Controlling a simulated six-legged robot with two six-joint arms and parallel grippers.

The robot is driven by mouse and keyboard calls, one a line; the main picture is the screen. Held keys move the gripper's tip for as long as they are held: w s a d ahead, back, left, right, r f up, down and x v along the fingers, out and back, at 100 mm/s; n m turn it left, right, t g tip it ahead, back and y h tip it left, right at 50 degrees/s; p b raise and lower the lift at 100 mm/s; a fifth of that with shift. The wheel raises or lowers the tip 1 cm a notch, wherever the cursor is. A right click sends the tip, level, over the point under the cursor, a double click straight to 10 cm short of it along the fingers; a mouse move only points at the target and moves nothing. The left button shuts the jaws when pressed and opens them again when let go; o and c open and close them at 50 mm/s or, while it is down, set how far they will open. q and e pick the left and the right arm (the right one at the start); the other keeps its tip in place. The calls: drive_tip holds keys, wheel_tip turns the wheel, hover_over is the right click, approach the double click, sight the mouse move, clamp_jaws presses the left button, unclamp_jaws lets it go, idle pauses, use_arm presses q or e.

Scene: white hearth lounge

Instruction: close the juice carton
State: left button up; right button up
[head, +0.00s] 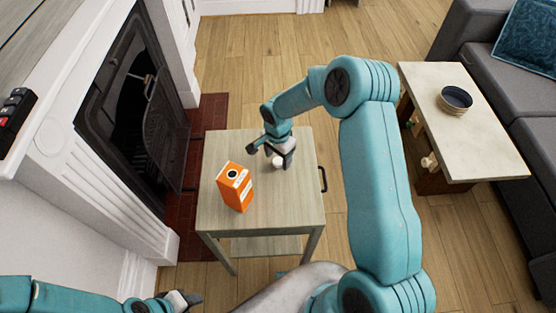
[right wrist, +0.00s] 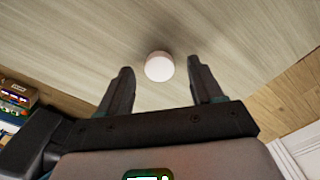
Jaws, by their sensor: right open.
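An orange juice carton (head: 237,190) stands upright on the small wooden side table (head: 290,210). Its top shows a dark round opening with no cap on it. A small round white cap (head: 277,162) lies on the table behind and to the right of the carton. My right gripper (head: 272,160) is open above the table at the cap. In the right wrist view the cap (right wrist: 159,67) is on the tabletop, between and just beyond the two spread fingertips, with nothing held. My left gripper (head: 183,299) is low at the bottom left, away from the table; its jaws are unclear.
A fireplace (head: 135,95) with a dark metal screen stands left of the table. A pale coffee table (head: 480,130) with a dark bowl (head: 456,99) and a grey sofa (head: 500,80) are at the right. The tabletop around the carton is otherwise clear.

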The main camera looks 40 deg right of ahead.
sight(278, 161)
drive_tip(key=shift+f, duration=0.4)
drive_tip(key=c, duration=1.1)
wheel_tip(278, 161, up, 20)
drive_tip(key=shift+r+b, duration=0.1)
drive_tip(key=shift+b, duration=0.45)
